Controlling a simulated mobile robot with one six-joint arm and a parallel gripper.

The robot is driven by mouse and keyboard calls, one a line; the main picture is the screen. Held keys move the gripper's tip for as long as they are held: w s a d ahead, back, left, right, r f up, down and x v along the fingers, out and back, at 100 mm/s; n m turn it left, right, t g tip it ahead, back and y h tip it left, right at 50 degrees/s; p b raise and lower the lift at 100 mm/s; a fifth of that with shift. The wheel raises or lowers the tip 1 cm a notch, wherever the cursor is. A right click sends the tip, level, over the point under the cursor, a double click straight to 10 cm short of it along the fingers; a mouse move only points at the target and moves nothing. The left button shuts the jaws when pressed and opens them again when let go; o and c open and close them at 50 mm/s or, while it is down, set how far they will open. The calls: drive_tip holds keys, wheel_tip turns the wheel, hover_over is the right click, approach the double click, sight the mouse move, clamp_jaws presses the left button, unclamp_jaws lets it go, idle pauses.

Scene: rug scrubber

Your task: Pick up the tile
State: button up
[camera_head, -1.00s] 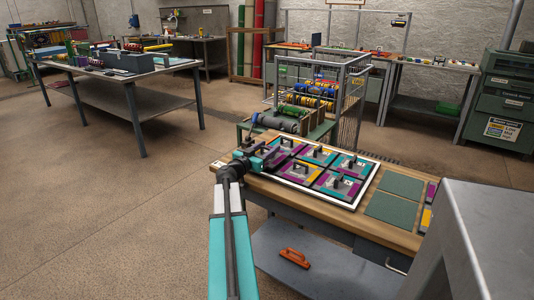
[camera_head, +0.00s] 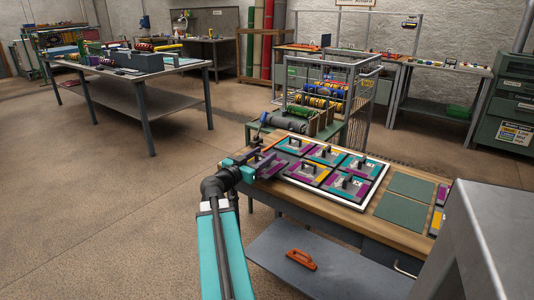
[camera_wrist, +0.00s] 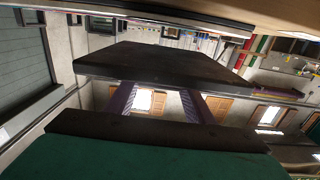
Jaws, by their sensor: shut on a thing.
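My gripper (camera_head: 262,163) is at the left end of the white-edged tray (camera_head: 331,207) on the wooden bench. It is shut on a tile (camera_head: 272,166) with purple on it, partly hidden by the gripper. Whether this tile is clear of the tray I cannot tell. Several other tiles, patterned in purple, teal, yellow and grey with dark upright handles, lie in the tray, such as one tile (camera_head: 305,171) just right of my gripper. In the wrist view a wide dark slab (camera_wrist: 165,65) and purple strips fill the middle; the grip itself is unclear there.
Two green mats (camera_head: 398,207) lie right of the tray, with more coloured pieces beyond. A grey block (camera_head: 490,230) stands at the lower right. An orange-handled tool (camera_head: 300,259) lies on the lower shelf. A wire cart (camera_head: 345,95) stands behind the bench. Open floor lies left.

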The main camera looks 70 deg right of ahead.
sight(258, 159)
drive_tip(key=shift+a+b, duration=0.6)
drive_tip(key=shift+a, duration=0.45)
drive_tip(key=shift+w+a+r+b, duration=0.1)
drive_tip(key=shift+a+b, duration=0.1)
drive_tip(key=shift+a, duration=0.15)
drive_tip(key=shift+a+r+b, duration=0.1)
drive_tip(key=shift+a+b, duration=0.05)
drive_tip(key=shift+a, duration=0.2)
